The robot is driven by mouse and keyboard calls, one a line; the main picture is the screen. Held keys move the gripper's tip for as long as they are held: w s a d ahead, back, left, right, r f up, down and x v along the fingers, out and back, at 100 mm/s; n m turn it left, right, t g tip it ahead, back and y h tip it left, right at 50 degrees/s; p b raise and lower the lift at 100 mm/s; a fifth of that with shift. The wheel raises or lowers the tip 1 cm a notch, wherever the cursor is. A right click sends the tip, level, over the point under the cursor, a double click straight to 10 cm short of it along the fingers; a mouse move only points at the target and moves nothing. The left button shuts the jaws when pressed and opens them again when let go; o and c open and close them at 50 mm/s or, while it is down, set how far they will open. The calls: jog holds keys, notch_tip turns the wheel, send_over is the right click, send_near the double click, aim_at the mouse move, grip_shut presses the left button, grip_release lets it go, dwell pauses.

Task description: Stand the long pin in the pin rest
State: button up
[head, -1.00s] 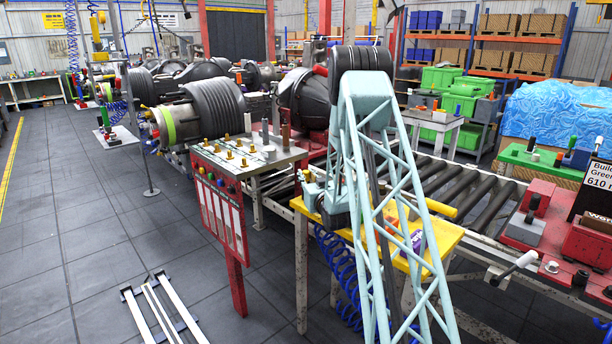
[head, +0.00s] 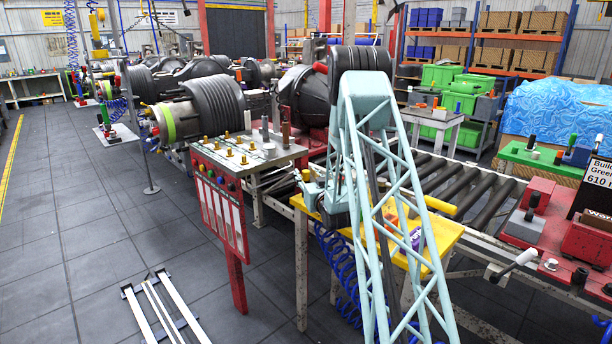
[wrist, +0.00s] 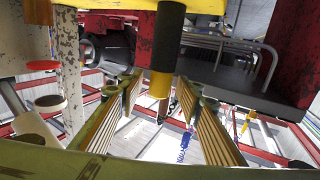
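In the wrist view the two ribbed fingers of my gripper (wrist: 158,96) stand apart. A dark cylinder with a yellow lower part (wrist: 162,84) hangs upright between them, with gaps visible on both sides. I cannot tell whether it is the long pin. In the head view my gripper is mostly hidden behind my arm, near the left part of a yellow tabletop (head: 446,238). Several upright pins stand on a grey-topped stand, among them a dark grey pin (head: 265,131) and a brown pin (head: 285,136). I cannot identify the pin rest.
The grey-topped stand (head: 212,158) with a red front is left of my arm. A yellow cylinder (head: 440,207) lies by the yellow tabletop's back edge. A roller conveyor (head: 465,187) runs behind, and red fixtures (head: 580,240) are at right. The floor at left is mostly clear.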

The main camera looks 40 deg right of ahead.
jog(key=shift+s, duration=0.1)
jog(key=v, duration=1.1)
jog(key=shift+s+a, duration=0.2)
jog(key=shift+s, duration=0.15)
jog(key=shift+a, duration=0.1)
dwell(0.8)
